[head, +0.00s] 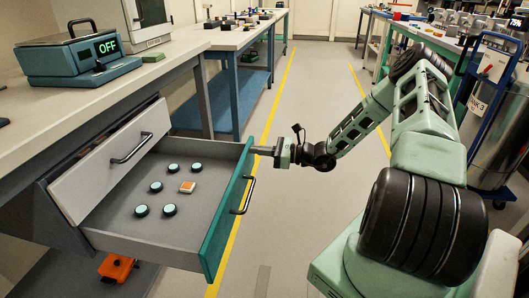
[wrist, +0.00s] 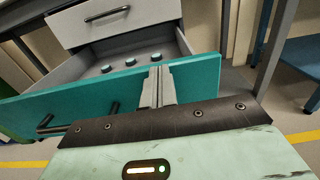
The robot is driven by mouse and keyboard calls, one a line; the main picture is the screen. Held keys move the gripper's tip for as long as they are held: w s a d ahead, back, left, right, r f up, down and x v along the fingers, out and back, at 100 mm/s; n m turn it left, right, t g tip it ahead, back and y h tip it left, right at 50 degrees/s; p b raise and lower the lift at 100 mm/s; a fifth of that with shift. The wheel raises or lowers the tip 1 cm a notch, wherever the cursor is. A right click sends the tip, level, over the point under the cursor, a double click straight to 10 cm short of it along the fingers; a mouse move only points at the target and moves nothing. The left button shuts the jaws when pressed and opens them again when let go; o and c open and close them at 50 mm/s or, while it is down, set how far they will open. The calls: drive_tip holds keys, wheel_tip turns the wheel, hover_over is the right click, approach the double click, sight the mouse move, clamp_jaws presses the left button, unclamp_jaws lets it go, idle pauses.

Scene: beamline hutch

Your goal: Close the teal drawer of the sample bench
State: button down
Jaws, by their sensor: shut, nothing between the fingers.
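The teal drawer (head: 226,225) of the sample bench is pulled far out. Its teal front has a dark bar handle (head: 243,196), and inside lie several teal-topped round pucks (head: 155,187) and one orange-and-white square piece (head: 187,187). My gripper (head: 254,150) is shut and empty at the far end of the drawer front, near its top edge. In the wrist view the teal front (wrist: 205,75) spans the picture, and my shut fingers (wrist: 156,75) overlap its upper part. I cannot tell whether they touch it. The handle (wrist: 50,122) lies to the left of the fingers.
The benchtop (head: 90,100) holds a teal device (head: 75,60) reading OFF. An orange object (head: 117,267) sits below the drawer. Open floor (head: 270,220) with a yellow line lies right of the drawer.

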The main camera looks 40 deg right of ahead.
drive_tip(key=shift+w+a, duration=0.1)
drive_tip(key=p+x, duration=0.3)
drive_tip(key=x, duration=2.4)
drive_tip(key=shift+p, duration=0.4)
